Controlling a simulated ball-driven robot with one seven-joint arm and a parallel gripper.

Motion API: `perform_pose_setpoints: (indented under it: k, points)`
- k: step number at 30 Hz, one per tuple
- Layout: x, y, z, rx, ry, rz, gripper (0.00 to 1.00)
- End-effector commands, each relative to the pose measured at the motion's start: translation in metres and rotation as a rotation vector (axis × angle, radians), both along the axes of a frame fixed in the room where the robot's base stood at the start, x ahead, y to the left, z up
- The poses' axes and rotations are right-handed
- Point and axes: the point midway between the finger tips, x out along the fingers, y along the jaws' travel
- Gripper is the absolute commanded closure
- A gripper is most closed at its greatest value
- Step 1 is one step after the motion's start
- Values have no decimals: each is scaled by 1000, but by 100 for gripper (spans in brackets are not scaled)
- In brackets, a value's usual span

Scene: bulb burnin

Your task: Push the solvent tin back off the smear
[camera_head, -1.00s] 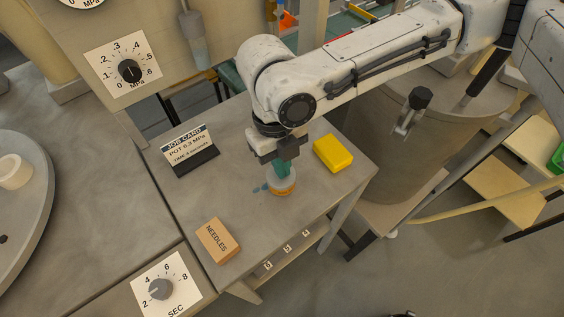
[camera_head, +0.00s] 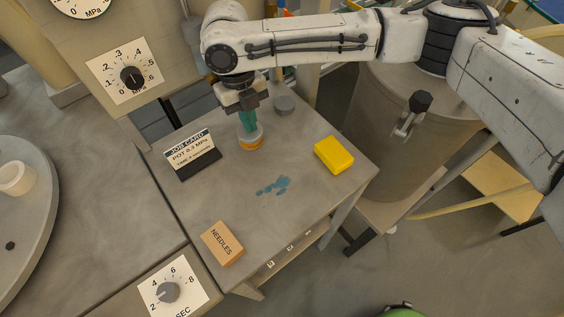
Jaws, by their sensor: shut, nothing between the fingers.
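The solvent tin (camera_head: 250,142), a short round tin with a grey top and an orange band, stands upright toward the back of the small table. The blue smear (camera_head: 273,186) lies fully exposed on the table top, in front of and to the right of the tin, with bare table between them. My gripper (camera_head: 249,129) has teal fingers, shut and empty, reaching down at the tin's top. The fingers overlap the tin in view; I cannot tell whether they touch it.
A job card (camera_head: 190,155) stands left of the tin. A yellow block (camera_head: 334,155) is at the right edge and a needles box (camera_head: 222,243) at the front left. The table centre (camera_head: 225,195) is clear.

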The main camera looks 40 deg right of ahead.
Motion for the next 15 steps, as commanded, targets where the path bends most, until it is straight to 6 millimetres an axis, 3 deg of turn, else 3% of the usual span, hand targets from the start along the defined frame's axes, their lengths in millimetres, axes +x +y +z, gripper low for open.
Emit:
perform_pose_setpoints:
  k: [1, 7, 15]
  points:
    - [-3, -1, -10, -4, 12, -5, 100]
    - [-3, -1, -10, -3, 12, -6, 100]
    - [-3, -2, 7, -4, 12, -6, 100]
